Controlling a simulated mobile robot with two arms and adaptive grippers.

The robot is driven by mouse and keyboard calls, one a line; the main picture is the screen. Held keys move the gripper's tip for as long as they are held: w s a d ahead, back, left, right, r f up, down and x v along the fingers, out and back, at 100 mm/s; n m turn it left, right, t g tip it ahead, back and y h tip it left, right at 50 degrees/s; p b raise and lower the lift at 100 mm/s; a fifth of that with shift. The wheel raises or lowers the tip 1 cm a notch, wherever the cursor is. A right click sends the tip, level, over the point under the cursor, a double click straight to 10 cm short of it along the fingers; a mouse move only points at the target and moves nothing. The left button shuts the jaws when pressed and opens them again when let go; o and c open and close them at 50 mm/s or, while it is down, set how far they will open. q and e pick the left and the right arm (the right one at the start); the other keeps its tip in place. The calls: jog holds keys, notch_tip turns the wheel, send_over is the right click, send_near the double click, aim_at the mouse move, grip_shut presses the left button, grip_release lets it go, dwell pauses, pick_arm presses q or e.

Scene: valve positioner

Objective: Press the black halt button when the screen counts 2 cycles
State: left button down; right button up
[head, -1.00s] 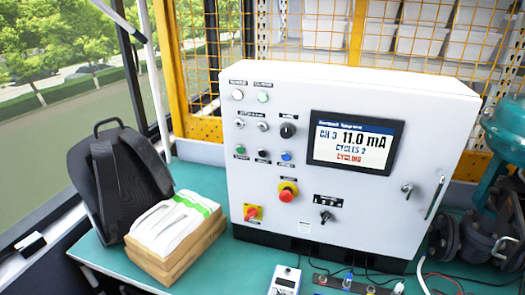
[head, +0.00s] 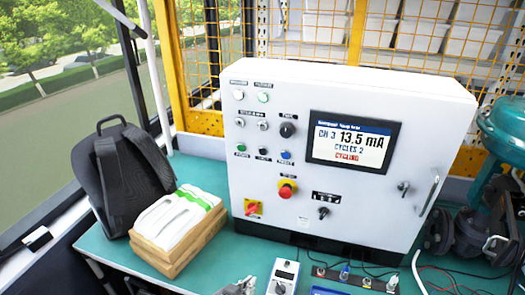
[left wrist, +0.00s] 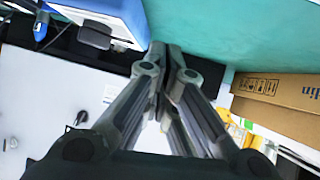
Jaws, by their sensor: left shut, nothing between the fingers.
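The white control cabinet (head: 350,88) stands on the green bench. Its screen (head: 352,140) reads CH 3, 13.5 mA and CYCLES 2, with a red line below too small to read surely. The black button (head: 262,154) sits between a green button (head: 241,148) and a blue button (head: 285,155) on the cabinet front. My left gripper (head: 240,288) is at the bottom edge, low in front of the cabinet and well away from the black button. In the left wrist view its fingers (left wrist: 168,55) are shut and empty. My right gripper is not in view.
A red emergency knob (head: 287,189) and a red-yellow switch (head: 253,208) sit below the buttons. Cables lie at the right.

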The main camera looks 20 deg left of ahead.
aim_at(263, 152)
pick_arm(q)
jog(key=w+a+r+n+t+h, duration=0.1)
jog(key=w+r+t, duration=0.3)
jog(key=r, duration=0.3)
jog(key=w+r+t+h, duration=0.1)
jog(key=w+r+t, duration=0.25)
jog(key=r, duration=0.45)
notch_tip(263, 152, up, 17)
jog(key=a+t+h+p, duration=0.1)
jog(key=a+t+h, duration=0.2)
jog(key=t, duration=0.3)
jog(key=shift+w+t, duration=0.3)
jog(key=shift+t, duration=0.05)
jog(key=shift+r, duration=0.1)
jog(key=w+b, duration=0.4)
jog(key=w, duration=0.5)
jog(key=shift+a+b, duration=0.2)
jog(key=shift+b, duration=0.2)
